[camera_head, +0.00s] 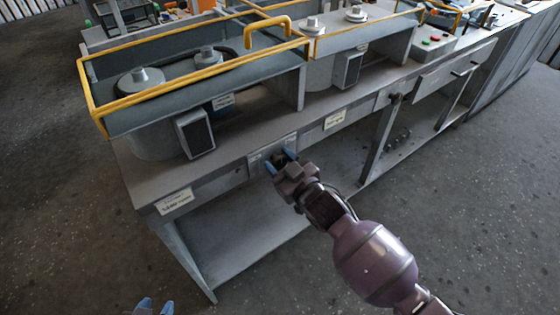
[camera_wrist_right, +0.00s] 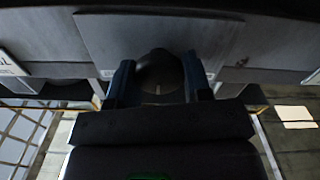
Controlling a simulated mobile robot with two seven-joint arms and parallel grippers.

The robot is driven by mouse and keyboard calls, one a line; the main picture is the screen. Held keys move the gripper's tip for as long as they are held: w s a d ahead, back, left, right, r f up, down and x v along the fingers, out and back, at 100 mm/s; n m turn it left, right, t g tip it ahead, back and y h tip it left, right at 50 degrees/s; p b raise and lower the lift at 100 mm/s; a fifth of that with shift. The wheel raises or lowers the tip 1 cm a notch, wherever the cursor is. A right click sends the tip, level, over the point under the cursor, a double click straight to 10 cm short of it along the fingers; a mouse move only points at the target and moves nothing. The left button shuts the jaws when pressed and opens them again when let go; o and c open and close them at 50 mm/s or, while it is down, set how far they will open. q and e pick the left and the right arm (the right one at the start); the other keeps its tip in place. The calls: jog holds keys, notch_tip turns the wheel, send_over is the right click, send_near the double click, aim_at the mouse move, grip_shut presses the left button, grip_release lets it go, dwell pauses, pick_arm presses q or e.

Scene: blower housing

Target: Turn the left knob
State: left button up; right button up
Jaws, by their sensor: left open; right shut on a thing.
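The left knob (camera_wrist_right: 160,72), dark and round with a pale mark, sits on a grey front panel (camera_head: 262,157) of the bench. In the head view it is mostly hidden by my right gripper (camera_head: 280,162). My right gripper is at the panel, shut on the knob, with a blue finger on each side of it in the right wrist view. My left gripper (camera_head: 155,306) shows only its blue fingertips at the bottom edge of the head view. It is open, away from the bench and empty as far as I see.
Another dark knob-like part (camera_head: 396,98) is on the bench front further right. The grey bench (camera_head: 135,178) carries blower housings (camera_head: 150,140) behind yellow rails (camera_head: 200,74). White labels (camera_head: 174,202) mark its front edge. The floor (camera_head: 90,240) in front is clear.

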jog(key=o, duration=0.9)
jog(key=shift+s+d, duration=0.3)
jog(key=shift+s, duration=0.1)
jog(key=p+v, duration=0.1)
jog(key=v, duration=0.8)
jog(key=shift+s+d, duration=0.2)
jog(key=shift+s, duration=0.15)
